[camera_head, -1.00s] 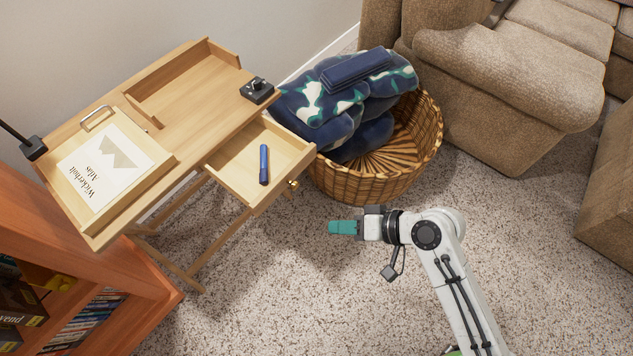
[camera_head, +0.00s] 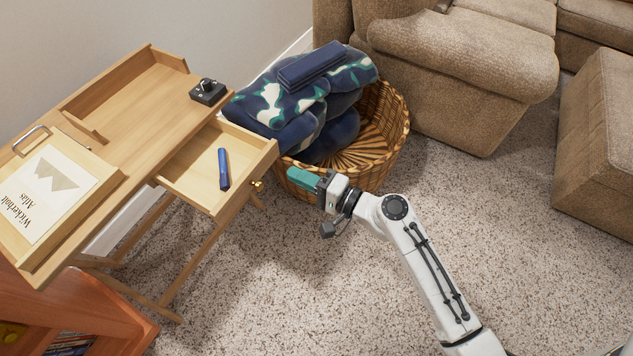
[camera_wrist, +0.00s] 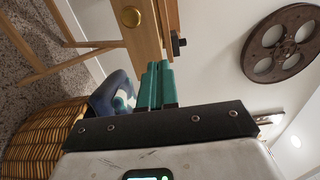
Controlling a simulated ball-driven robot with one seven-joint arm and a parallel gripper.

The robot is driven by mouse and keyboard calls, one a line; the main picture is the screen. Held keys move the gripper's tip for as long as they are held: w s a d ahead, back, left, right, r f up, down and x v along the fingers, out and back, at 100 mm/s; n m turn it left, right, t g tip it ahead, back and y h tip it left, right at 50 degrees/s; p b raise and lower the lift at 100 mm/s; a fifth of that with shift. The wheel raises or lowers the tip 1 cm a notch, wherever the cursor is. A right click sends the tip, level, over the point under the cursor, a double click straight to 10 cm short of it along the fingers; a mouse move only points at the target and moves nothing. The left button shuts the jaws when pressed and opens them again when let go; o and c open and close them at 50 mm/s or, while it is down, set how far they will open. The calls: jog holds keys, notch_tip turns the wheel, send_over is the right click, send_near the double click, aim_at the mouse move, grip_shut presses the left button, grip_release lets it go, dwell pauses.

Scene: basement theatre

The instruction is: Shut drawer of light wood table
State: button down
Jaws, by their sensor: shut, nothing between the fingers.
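The light wood table (camera_head: 139,113) stands at the left in the head view. Its drawer (camera_head: 192,182) is pulled out on the right side, with a blue marker-like object (camera_head: 223,169) lying inside. A round brass knob (camera_head: 257,186) is on the drawer's front; the knob also shows in the wrist view (camera_wrist: 131,16). My gripper (camera_head: 303,180) has teal fingers, shut and empty, to the right of the knob and apart from it. In the wrist view, the shut fingers (camera_wrist: 157,84) point toward the table, with the knob up and to the left of them.
A wicker basket (camera_head: 390,130) with dark patterned cushions or cloths (camera_head: 300,105) stands just behind my gripper. A brown sofa (camera_head: 465,60) is at the back right. An orange-brown shelf (camera_head: 90,305) is at the lower left. Carpet (camera_head: 270,290) in front is free.

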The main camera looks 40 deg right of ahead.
aim_at(228, 152)
jog(key=x, duration=0.7)
jog(key=b+x, duration=0.2)
jog(key=x, duration=1.2)
jog(key=shift+w+a+f, duration=0.1)
jog(key=shift+w+a, duration=0.05)
jog(key=shift+w, duration=0.2)
